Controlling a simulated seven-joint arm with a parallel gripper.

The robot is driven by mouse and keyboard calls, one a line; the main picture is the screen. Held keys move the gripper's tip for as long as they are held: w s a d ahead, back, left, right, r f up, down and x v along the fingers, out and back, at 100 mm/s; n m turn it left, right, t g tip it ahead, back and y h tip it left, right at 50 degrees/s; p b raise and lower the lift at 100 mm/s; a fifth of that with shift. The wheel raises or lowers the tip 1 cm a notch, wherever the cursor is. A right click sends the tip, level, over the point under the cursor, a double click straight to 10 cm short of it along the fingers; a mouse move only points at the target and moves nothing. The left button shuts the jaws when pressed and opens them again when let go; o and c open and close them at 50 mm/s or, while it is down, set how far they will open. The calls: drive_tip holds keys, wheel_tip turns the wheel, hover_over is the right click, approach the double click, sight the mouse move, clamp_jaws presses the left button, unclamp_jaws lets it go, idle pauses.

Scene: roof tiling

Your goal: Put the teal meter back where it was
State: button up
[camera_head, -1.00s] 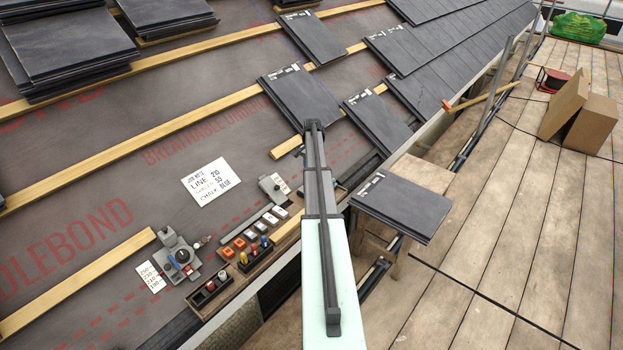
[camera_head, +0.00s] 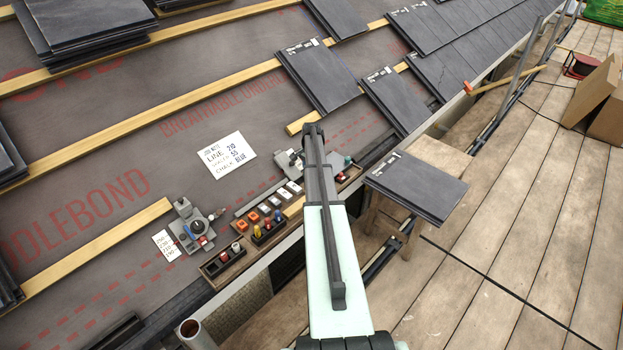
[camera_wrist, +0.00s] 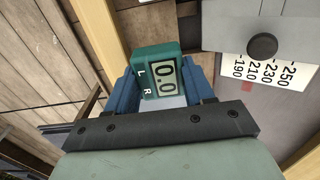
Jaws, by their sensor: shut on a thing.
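The teal meter (camera_wrist: 143,61) is in the wrist view, with a display reading 0.0 and the letters L and R beside it. My gripper (camera_wrist: 163,88) is shut on it, one blue finger on each side. In the head view my arm hides the gripper, and I cannot make out the meter there for certain. The place where the meter was before cannot be told from these frames.
A wooden tray (camera_head: 228,266) holds small coloured pieces. A note card (camera_head: 227,155) lies on the membrane. A slate (camera_head: 418,187) rests on a stand.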

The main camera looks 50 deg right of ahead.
drive_tip(key=shift+f, duration=2.1)
drive_tip(key=o, duration=0.9)
drive_tip(key=shift+f, duration=0.1)
wheel_tip(320, 180, up, 12)
drive_tip(key=shift+r, duration=0.15)
